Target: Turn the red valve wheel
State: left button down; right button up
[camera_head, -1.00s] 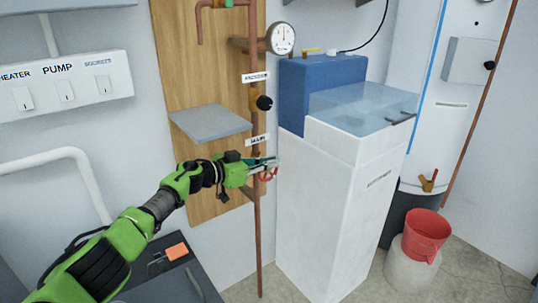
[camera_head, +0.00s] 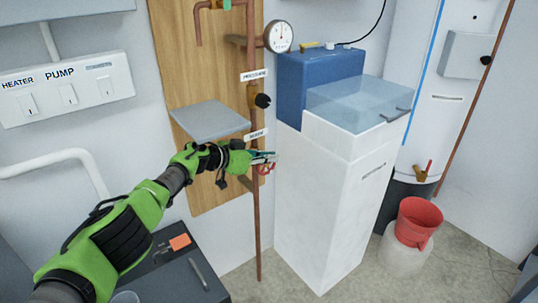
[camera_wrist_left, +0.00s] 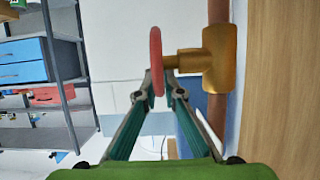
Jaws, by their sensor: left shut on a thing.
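The red valve wheel (camera_head: 266,168) sits on the copper pipe (camera_head: 257,225), just below the lower label. In the left wrist view the red wheel (camera_wrist_left: 156,62) shows edge-on, joined by a short stem to a brass valve body (camera_wrist_left: 217,58) on the pipe. My left gripper (camera_head: 268,157) is at the wheel, its teal fingers reaching it from the left. In the left wrist view the fingertips (camera_wrist_left: 158,84) are closed in on the wheel's rim. The gripper hides part of the wheel in the head view. My right gripper is not in view.
A grey shelf (camera_head: 210,120) juts from the wooden board above my left wrist. A white cabinet (camera_head: 325,200) stands close to the right of the pipe. A dark bench (camera_head: 170,275) with small items lies below my arm.

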pick_arm(q)
jog(key=c, duration=2.2)
grip_release()
jog(key=shift+o, duration=0.2)
jog(key=shift+a, duration=0.1)
jog(key=shift+s+a+r, duration=0.1)
jog(key=shift+a+r, duration=0.1)
jog(key=shift+a, duration=0.15)
jog(key=v, duration=0.6)
jog(key=shift+s, duration=0.35)
jog(key=shift+a, duration=0.1)
